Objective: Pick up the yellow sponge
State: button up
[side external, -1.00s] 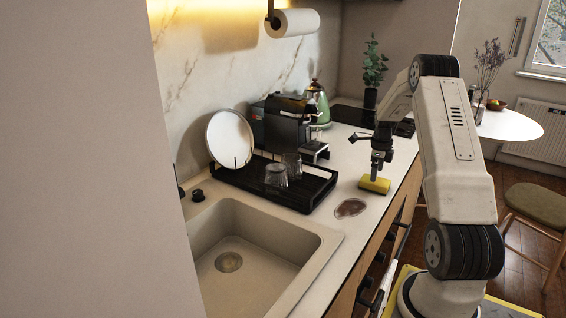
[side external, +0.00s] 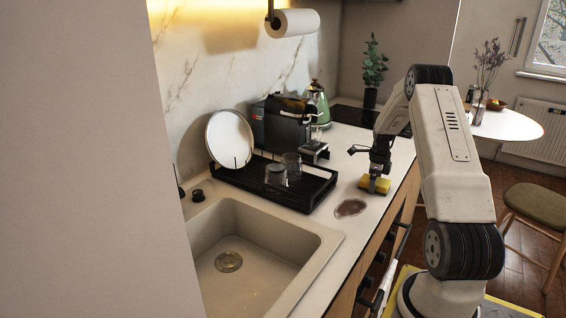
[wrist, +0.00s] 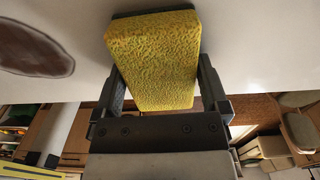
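The yellow sponge (side external: 375,186) lies on the countertop near its front edge, to the right of the dark brown stain. In the wrist view the sponge (wrist: 155,60) fills the upper middle, its textured yellow face toward the camera. My gripper (side external: 379,180) is down at the sponge. In the wrist view my gripper (wrist: 161,75) has one finger on each side of the sponge, very close to its sides. The fingers look open around it, and firm contact is not visible. The sponge appears to rest on the counter.
The brown stain (side external: 350,208) is just left of the sponge. A black dish rack (side external: 314,194) with two glasses and a white plate (side external: 229,139) stands behind it. The sink (side external: 316,243) opens in the foreground.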

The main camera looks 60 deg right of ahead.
jog(key=c, duration=0.7)
jog(key=shift+r, duration=0.15)
notch_tip(320, 180, up, 10)
jog(key=shift+f, duration=0.1)
dwell(0.4)
jog(key=o, duration=0.6)
jog(key=c, duration=0.5)
